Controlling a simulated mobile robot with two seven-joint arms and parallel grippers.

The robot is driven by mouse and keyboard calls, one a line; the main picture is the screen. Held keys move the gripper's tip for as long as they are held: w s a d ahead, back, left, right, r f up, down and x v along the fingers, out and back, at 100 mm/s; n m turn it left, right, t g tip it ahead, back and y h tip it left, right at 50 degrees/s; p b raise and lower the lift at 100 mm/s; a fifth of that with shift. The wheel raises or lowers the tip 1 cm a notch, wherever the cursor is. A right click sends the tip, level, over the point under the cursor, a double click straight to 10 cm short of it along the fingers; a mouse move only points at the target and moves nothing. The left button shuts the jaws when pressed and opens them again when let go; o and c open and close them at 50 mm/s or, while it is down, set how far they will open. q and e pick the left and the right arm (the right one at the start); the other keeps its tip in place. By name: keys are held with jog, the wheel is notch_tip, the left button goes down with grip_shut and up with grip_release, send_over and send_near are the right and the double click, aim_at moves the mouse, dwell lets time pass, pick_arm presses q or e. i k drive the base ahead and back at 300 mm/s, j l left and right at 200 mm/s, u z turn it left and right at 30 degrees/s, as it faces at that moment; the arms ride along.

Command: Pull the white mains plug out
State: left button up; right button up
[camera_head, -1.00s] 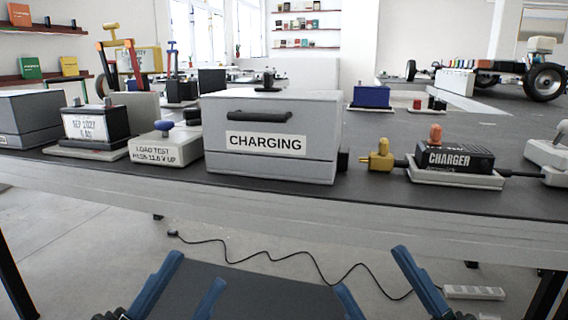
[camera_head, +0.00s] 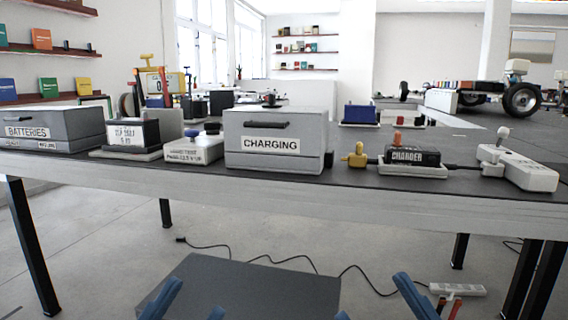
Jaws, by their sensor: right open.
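A black cable runs left from the plug to the black charger (camera_head: 412,156). My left gripper (camera_head: 188,308) shows only its blue fingertips at the bottom edge, apart with nothing between them. My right gripper (camera_head: 378,308) is also at the bottom edge, open and empty. Both are low in the picture, well below the plug.
A yellow plug (camera_head: 356,156) is beside the grey CHARGING box (camera_head: 275,158). More boxes stand to the left on the table (camera_head: 300,200). A white power strip (camera_head: 457,289) and a black cable lie on the floor. Several dark table legs stand below.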

aim_at(492, 168)
jog(key=z, duration=1.25)
